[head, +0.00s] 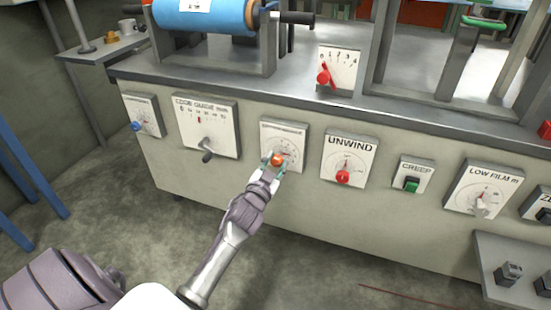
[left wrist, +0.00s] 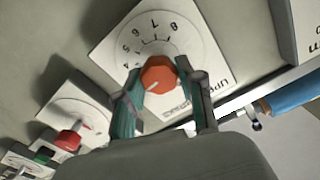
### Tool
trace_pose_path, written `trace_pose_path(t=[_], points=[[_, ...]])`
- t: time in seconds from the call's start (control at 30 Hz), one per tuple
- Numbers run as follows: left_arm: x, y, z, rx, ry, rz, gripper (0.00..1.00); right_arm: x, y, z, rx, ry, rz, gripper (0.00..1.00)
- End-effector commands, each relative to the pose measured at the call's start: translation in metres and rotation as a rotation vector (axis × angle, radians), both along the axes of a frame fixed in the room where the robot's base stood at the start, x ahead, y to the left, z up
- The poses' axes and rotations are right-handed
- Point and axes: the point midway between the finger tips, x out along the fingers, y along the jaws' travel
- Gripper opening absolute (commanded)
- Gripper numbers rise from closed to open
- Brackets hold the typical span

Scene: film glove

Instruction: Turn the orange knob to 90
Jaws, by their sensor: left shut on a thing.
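The orange knob (head: 277,159) sits on a white dial plate (head: 297,135) on the front of the machine. My left gripper (head: 274,166) is at the knob, its fingers on either side of it. In the left wrist view the orange knob (left wrist: 158,74) shows between the two teal fingertips of the left gripper (left wrist: 160,88), which is shut on it. A pale pointer mark shows on the knob's face. Numbers such as 4, 5, 6, 7 and 8 show on the dial, but 90 cannot be read. My right gripper is not in view.
Beside it are a dial with a blue knob (head: 136,126), the edge guide plate with a grey lever (head: 207,150), the UNWIND red knob (head: 343,177), and a green CREEP button (head: 411,185). A red-pointer dial (head: 324,76) stands above. The floor in front is clear.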

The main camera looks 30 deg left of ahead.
Motion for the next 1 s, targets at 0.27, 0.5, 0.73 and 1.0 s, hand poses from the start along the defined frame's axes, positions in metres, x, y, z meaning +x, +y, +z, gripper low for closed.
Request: trace_pose_path(t=[0.27, 0.5, 0.73, 1.0], points=[[0.0001, -0.0007, -0.0002, 0.065, 0.016, -0.001, 0.03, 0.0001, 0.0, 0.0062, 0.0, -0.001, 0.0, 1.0], [0.0002, -0.0007, -0.0005, 0.071, 0.017, -0.001, 0.03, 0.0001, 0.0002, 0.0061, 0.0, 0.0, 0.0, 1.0], [0.0002, -0.0008, -0.0004, 0.071, 0.017, -0.001, 0.5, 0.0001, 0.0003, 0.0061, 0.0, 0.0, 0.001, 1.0], [0.0002, -0.0005, -0.0003, 0.07, 0.017, 0.0, 0.64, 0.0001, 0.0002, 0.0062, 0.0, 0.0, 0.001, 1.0]])
